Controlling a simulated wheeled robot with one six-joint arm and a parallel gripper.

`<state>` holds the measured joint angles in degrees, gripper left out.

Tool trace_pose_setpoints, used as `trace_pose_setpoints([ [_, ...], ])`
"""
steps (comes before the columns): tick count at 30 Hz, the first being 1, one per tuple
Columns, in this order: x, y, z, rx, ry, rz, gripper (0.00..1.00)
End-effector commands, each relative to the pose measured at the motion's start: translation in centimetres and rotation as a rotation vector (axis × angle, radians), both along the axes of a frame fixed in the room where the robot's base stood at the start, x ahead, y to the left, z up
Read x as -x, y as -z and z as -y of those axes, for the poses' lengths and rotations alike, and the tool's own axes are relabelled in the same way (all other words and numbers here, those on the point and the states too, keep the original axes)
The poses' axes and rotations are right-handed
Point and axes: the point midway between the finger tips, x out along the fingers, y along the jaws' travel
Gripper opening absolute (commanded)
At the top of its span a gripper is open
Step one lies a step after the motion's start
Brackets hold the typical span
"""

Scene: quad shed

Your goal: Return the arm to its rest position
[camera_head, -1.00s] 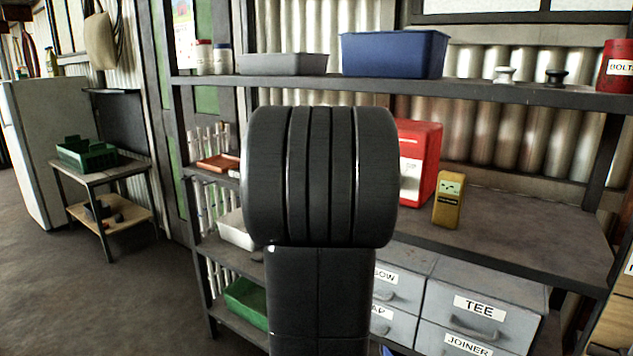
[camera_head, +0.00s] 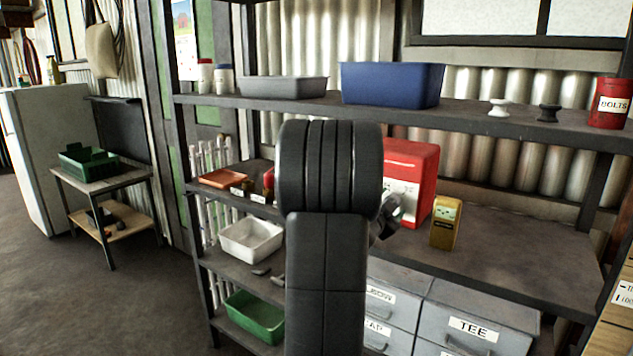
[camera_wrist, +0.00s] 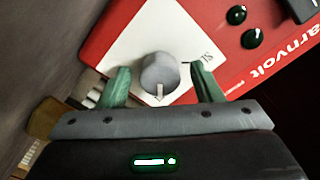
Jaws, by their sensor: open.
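My arm stands in front of the shelf unit in the head view and hides part of the middle shelf. In the wrist view my gripper (camera_wrist: 161,88) is open, with its two green fingers apart. A grey knob (camera_wrist: 160,72) on a white panel sits between and just beyond the fingers. I cannot tell whether the fingers touch it. The knob belongs to a red box (camera_head: 412,165) on the middle shelf, which also fills much of the wrist view (camera_wrist: 215,50). In the head view the gripper is mostly hidden behind my arm.
A yellow device (camera_head: 445,224) stands right of the red box. The upper shelf (camera_head: 460,117) holds a blue bin (camera_head: 392,84), a grey tray (camera_head: 283,87) and a red bolts tin (camera_head: 609,103). Labelled drawers (camera_head: 470,320) are below. Open floor (camera_head: 110,310) lies to the left.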

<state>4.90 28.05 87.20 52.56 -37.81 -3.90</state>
Motion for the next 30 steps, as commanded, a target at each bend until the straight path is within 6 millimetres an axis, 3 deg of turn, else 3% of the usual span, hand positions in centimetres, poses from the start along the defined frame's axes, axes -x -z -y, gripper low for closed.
trace_pose_setpoints([
  [18, 0.01, -0.31, 0.01, 0.492, -0.001, -0.335, 0.59],
  [30, 0.02, 0.00, 0.01, 0.607, 0.000, -0.410, 0.59],
])
